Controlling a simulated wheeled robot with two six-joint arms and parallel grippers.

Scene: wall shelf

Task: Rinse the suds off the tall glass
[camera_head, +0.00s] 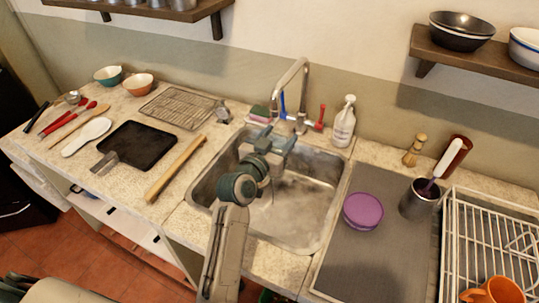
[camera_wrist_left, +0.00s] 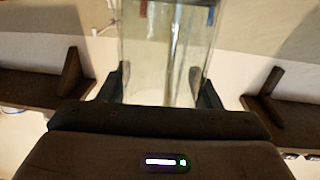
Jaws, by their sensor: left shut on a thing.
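The tall glass (camera_wrist_left: 150,60) is clear and stands between the two fingers of my left gripper (camera_wrist_left: 165,88) in the left wrist view. My left gripper also shows in the head view (camera_head: 274,138), shut on the glass over the back part of the sink (camera_head: 300,222), near the tap (camera_head: 293,76). The glass is hard to make out in the head view. I cannot tell whether suds are on it. A vertical streak shows through it in the wrist view; I cannot tell if it is the tap or water. My right gripper is not in view.
A blue handle (camera_head: 282,103) and a red handle (camera_head: 321,114) flank the tap. A soap bottle (camera_head: 343,124) stands behind the sink, with a sponge (camera_head: 260,112) left of the tap. A purple bowl (camera_head: 363,211) sits on the grey mat (camera_head: 372,262), near a dish rack (camera_head: 449,245).

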